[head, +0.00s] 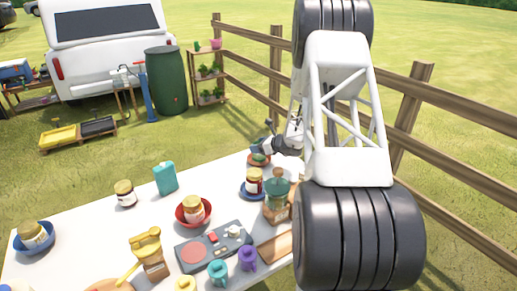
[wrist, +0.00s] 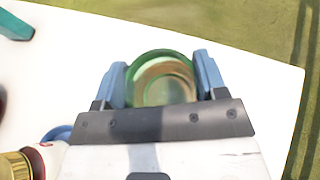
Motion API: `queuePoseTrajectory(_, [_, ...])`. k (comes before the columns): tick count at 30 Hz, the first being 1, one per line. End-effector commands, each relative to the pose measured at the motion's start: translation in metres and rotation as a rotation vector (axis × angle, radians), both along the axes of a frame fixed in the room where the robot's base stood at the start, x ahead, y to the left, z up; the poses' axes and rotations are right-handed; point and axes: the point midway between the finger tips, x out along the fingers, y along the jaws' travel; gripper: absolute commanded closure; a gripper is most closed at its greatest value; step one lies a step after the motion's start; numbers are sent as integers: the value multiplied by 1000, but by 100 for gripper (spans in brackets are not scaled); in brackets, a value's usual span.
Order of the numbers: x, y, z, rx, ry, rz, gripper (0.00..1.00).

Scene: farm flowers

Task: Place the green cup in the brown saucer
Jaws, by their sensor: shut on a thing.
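The green cup (wrist: 161,64) is between the two blue fingers of my gripper (wrist: 163,80) in the wrist view, with a finger on each side. My gripper is shut on it. In the head view, my gripper (head: 259,151) is at the far right part of the white table, and the green cup (head: 259,157) shows just under it. The brown saucer (head: 260,164) shows directly below the cup in the head view. I cannot tell whether the cup touches the saucer. In the wrist view the saucer is not clearly distinguishable.
A jar on a blue saucer (head: 248,193) stands close in front, beside a teal-and-brown grinder (head: 278,197). A jar in a red bowl (head: 178,217), a stove (head: 214,247) and purple mug (head: 247,259) are nearer. The white table (head: 95,204) has bare space left of my gripper.

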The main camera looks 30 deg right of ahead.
Motion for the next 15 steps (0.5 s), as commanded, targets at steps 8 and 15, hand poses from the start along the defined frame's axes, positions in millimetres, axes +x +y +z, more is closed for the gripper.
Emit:
queuePoseTrajectory(8, [0,0,-13,-1,-1,-1,58])
queuePoseTrajectory(15, [0,0,-14,-1,0,0,58])
